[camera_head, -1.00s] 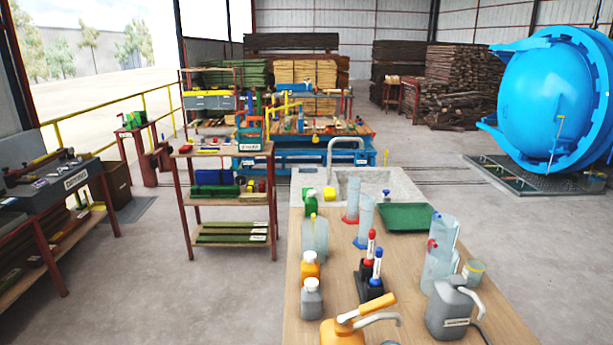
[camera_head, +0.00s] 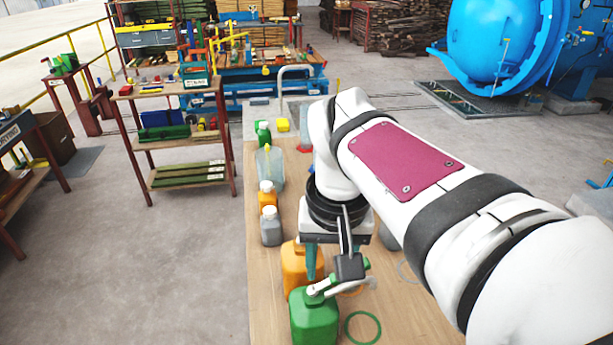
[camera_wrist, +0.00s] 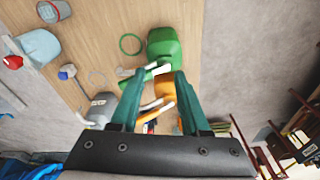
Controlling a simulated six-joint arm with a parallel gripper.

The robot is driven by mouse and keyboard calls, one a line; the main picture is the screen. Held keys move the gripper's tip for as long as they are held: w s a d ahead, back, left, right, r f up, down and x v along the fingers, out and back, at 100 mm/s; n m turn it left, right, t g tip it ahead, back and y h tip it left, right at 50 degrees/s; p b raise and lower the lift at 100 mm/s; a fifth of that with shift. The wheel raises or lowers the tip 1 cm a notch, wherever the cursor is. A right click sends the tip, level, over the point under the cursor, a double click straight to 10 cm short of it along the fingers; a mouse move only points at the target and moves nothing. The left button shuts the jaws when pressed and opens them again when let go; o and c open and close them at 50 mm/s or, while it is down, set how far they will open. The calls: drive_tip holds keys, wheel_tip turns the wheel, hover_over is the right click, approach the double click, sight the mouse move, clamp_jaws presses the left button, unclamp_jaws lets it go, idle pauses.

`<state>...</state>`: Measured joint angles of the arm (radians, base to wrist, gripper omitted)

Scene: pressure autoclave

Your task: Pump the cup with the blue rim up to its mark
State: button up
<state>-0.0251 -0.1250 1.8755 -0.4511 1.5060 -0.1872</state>
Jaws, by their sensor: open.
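My gripper (camera_wrist: 155,82) is open and empty in the wrist view. Its two teal fingers are on either side of the pump head of a green jug (camera_wrist: 163,46). In the head view my gripper (camera_head: 325,268) is above the green jug (camera_head: 314,322), partly behind its pump lever (camera_head: 338,286). An orange jug (camera_head: 292,262) stands behind the green one. A grey jug (camera_wrist: 102,106) is at the left in the wrist view. A cup (camera_wrist: 53,11) with a reddish rim stands at the wrist view's top left. I cannot make out a cup with a blue rim.
A green ring (camera_head: 362,338) lies bare on the wooden bench (camera_head: 268,325). A translucent jug (camera_wrist: 38,46) stands on the bench's other side. Small orange (camera_head: 267,196) and grey (camera_head: 271,230) bottles stand along the left edge. My arm hides much of the bench's right half.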

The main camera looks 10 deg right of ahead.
drive_tip(key=w+r, duration=0.2)
drive_tip(key=w, duration=0.3)
drive_tip(key=w+d+r+n+t+h, duration=0.1)
drive_tip(key=w, duration=0.4)
drive_tip(key=w+d+r+n+t+h, duration=0.1)
drive_tip(key=w+r, duration=0.1)
drive_tip(key=w, duration=0.4)
drive_tip(key=shift+w+r, duration=0.1)
drive_tip(key=shift+r, duration=0.2)
clamp_jaws()
drive_tip(key=x, duration=0.8)
drive_tip(key=d+x, duration=0.1)
drive_tip(key=x, duration=0.3)
drive_tip(key=shift+s+d+f, duration=0.15)
drive_tip(key=shift+s+f, duration=0.15)
drive_tip(key=shift+f, duration=0.05)
drive_tip(key=shift+d+f, duration=0.2)
drive_tip(key=shift+f, duration=0.15)
drive_tip(key=d+f+y, duration=0.3)
drive_tip(key=y, duration=0.1)
drive_tip(key=shift+d+f, duration=0.3)
drive_tip(key=shift+f, duration=0.15)
drive_tip(key=shift+r, duration=0.1)
